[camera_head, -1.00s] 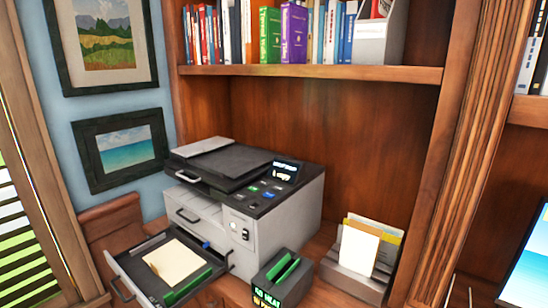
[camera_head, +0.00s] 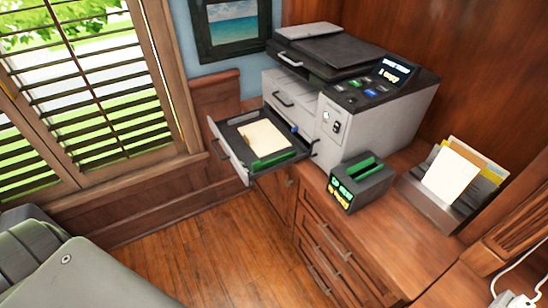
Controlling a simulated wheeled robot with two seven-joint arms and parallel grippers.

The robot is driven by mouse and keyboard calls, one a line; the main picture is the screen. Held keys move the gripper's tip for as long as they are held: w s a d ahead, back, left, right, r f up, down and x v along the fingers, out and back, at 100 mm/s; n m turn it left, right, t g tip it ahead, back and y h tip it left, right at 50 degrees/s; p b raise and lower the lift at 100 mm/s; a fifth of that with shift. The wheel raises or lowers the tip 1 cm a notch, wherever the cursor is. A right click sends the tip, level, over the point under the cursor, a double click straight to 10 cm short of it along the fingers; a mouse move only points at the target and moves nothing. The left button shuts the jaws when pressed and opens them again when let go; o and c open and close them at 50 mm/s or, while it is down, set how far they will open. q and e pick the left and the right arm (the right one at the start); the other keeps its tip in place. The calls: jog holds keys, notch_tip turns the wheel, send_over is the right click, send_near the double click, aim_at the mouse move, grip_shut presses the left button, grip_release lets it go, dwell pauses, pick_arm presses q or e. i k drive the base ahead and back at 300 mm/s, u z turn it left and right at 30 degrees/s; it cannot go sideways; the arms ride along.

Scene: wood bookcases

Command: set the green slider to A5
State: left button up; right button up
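The green slider (camera_head: 272,161) is a green bar inside the printer's pulled-out paper tray (camera_head: 230,148), along the side nearest me. A stack of cream paper (camera_head: 264,138) lies in the tray beside it. A small blue part (camera_head: 294,129) shows at the tray's inner end. I cannot read any size marks such as A5. The grey and black printer (camera_head: 375,115) stands on the wooden counter. Neither of my grippers is in view.
A dark box with green slots and a lit display (camera_head: 360,182) stands in front of the printer. A paper holder (camera_head: 445,195) is to its right.

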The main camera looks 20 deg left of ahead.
aim_at(256, 166)
jog(key=z, duration=1.8)
jog(key=k, duration=1.05)
jog(key=u, duration=1.2)
jog(key=i, duration=0.5)
